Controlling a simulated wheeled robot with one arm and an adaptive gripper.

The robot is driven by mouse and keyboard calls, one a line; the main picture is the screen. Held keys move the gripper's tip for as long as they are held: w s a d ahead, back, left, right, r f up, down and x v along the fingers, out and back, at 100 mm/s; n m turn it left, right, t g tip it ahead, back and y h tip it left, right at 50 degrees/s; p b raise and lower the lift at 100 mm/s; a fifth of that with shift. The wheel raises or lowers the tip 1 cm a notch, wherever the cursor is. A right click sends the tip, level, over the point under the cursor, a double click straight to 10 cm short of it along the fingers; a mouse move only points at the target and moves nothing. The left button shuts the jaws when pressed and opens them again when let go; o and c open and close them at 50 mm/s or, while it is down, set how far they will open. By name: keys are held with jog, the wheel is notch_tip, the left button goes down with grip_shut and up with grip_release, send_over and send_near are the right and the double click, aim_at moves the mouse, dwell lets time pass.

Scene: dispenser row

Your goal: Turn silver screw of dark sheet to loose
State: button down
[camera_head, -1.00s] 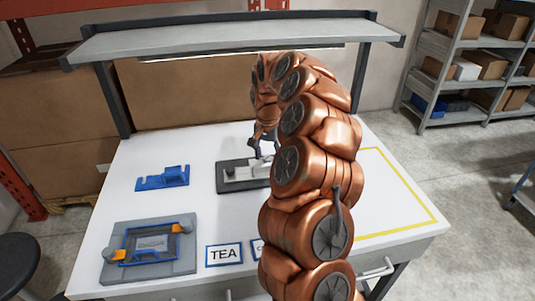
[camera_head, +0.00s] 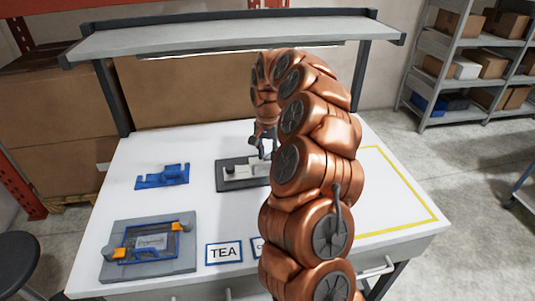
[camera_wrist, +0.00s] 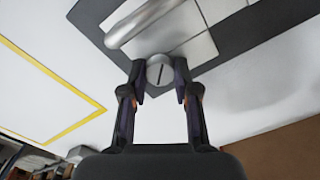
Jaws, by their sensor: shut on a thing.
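The dark sheet (camera_head: 222,182) lies flat on the white table, partly hidden behind my arm. It also shows in the wrist view (camera_wrist: 262,28), with pale metal pieces and a rounded silver bar (camera_wrist: 145,22) on it. The silver screw (camera_wrist: 160,70) has a round head with a dark slot and sits near a corner of the sheet. My gripper (camera_wrist: 160,82) is shut on the screw, one finger on each side of its head. In the head view my gripper (camera_head: 264,150) is small and reaches down onto the sheet; the screw cannot be made out there.
A blue bracket (camera_head: 162,177) and a grey fixture with orange knobs (camera_head: 183,262) stand on the left. A yellow outline (camera_head: 408,184) marks clear table on the right. A shelf (camera_head: 230,38) spans overhead.

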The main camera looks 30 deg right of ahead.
aim_at(268, 155)
jog(key=shift+f, duration=0.1)
jog(key=n+b, duration=0.3)
jog(key=n, duration=0.1)
jog(key=n+b, duration=0.1)
jog(key=n, duration=0.4)
jog(key=shift+s, duration=0.1)
dwell(0.6)
jog(key=c, duration=0.8)
grip_release()
jog(key=shift+c, duration=0.2)
notch_tip(268, 155, up, 12)
